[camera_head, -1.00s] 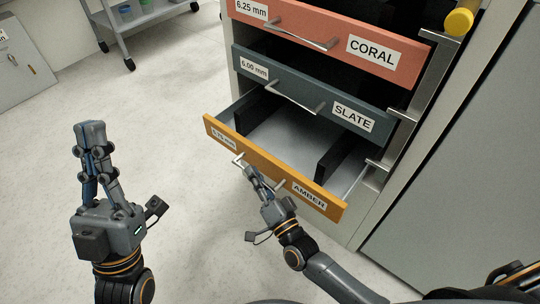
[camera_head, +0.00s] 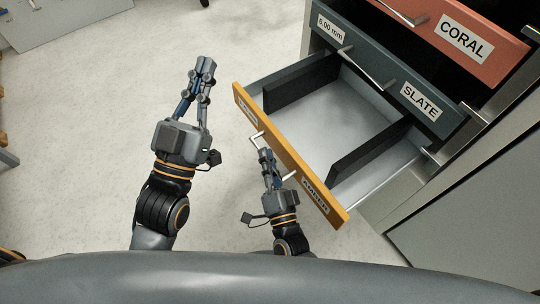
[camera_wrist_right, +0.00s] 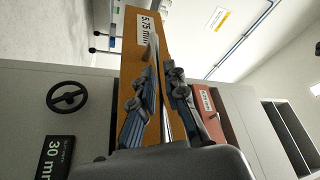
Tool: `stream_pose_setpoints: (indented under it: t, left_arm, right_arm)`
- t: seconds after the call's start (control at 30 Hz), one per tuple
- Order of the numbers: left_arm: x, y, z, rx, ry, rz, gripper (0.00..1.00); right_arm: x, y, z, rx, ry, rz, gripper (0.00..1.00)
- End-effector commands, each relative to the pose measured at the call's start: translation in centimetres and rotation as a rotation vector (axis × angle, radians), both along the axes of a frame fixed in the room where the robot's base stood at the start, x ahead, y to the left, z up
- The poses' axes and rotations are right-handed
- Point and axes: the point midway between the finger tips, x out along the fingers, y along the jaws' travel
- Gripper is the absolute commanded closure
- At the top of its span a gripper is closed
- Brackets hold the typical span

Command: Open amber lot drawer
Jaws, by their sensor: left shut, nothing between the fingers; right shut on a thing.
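The amber drawer (camera_head: 290,155) is pulled out of the cabinet below the slate drawer. Its orange front carries an AMBER label and a bar handle (camera_head: 257,140). My right gripper (camera_head: 267,157) is shut on this handle. In the right wrist view the amber front (camera_wrist_right: 145,60) shows a 5.75 mm label, and the handle (camera_wrist_right: 162,90) runs between the fingers. The drawer's pale floor (camera_head: 345,115) is visible between dark dividers and looks empty. My left gripper (camera_head: 205,65) is shut and empty, held to the left of the drawer, apart from it.
The slate drawer (camera_head: 385,65) and coral drawer (camera_head: 460,38) sit above, both partly out, with their own bar handles. A grey cabinet side (camera_head: 470,200) stands at right. The pale floor (camera_head: 100,110) at left is clear.

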Motion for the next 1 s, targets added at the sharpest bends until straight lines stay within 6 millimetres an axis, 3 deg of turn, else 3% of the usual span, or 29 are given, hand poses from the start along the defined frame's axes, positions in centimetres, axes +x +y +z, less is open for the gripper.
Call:
stream_pose_setpoints:
  t: [0.1, 0.13, 0.23, 0.63, 1.0]
  left_arm:
    - [0.0, 0.0, 0.0, 0.000, 0.000, 0.000, 1.00]
    - [0.0, 0.0, 0.0, 0.000, -0.001, 0.000, 1.00]
    - [0.0, 0.0, 0.0, 0.000, -0.001, 0.000, 1.00]
    - [0.0, 0.0, 0.0, 0.000, -0.001, 0.000, 1.00]
    - [0.0, 0.0, 0.0, 0.000, -0.001, 0.000, 1.00]
  right_arm:
    - [0.0, 0.0, -0.1, -0.001, 0.002, 0.000, 1.00]
    - [0.0, 0.0, -0.1, -0.001, 0.002, 0.000, 0.84]
    - [0.0, -0.1, -0.1, -0.001, 0.002, 0.000, 0.64]
    - [-0.7, -0.3, -0.3, -0.002, 0.002, 0.000, 0.64]
    - [-7.4, -2.5, -1.9, -0.003, 0.006, 0.001, 0.64]
